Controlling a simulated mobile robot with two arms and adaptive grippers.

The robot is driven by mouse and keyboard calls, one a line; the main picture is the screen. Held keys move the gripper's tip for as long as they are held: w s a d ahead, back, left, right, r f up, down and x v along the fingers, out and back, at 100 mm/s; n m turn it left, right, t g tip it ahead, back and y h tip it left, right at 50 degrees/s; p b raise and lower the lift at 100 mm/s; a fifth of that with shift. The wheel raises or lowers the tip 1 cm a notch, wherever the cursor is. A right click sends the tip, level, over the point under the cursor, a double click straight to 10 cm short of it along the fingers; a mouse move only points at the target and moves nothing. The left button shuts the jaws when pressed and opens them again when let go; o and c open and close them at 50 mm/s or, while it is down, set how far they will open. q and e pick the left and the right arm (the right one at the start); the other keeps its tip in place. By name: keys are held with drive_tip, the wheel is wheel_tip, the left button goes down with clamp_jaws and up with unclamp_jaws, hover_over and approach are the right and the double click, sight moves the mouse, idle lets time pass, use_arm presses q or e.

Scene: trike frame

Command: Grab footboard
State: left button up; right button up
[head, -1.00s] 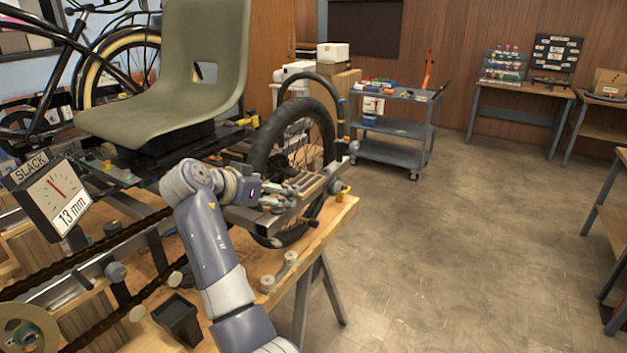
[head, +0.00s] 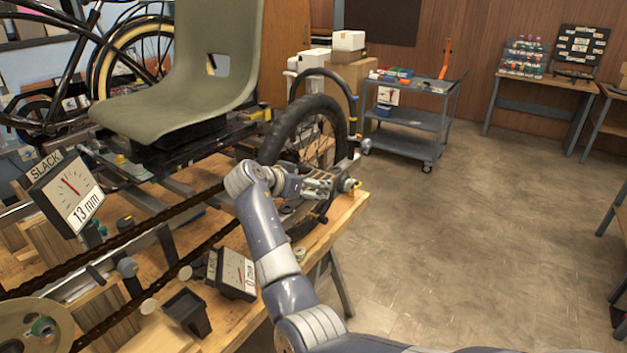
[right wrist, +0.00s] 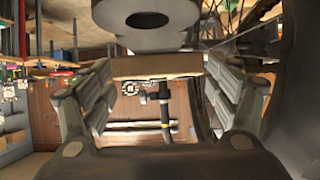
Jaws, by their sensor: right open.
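The footboard (head: 318,187), a small tan slatted board on a grey frame, sits beside the trike's rear wheel (head: 300,130), above the wooden bench. My right gripper (head: 322,193) is at the board, its forearm coming up from the bottom right. In the right wrist view, the gripper (right wrist: 160,95) is open, with one finger on each side. A tan board edge (right wrist: 155,67) spans the gap between the fingers; contact cannot be told. Much of the footboard is hidden in the head view by my gripper. My left gripper is not in view.
The green seat (head: 190,80) stands left of the wheel. A slack gauge (head: 68,192) reads 13 mm; a second gauge (head: 232,273) and a black bin (head: 187,312) are on the bench. A grey cart (head: 410,118) stands behind. The floor to the right is clear.

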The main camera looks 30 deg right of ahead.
drive_tip(key=shift+w+d+f, duration=0.15)
drive_tip(key=shift+d+f, duration=0.15)
drive_tip(key=shift+d, duration=0.15)
drive_tip(key=shift+a, duration=0.1)
drive_tip(key=shift+c, duration=0.6)
drive_tip(key=c, duration=1.4)
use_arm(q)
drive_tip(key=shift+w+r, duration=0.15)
use_arm(e)
drive_tip(key=shift+r, duration=0.15)
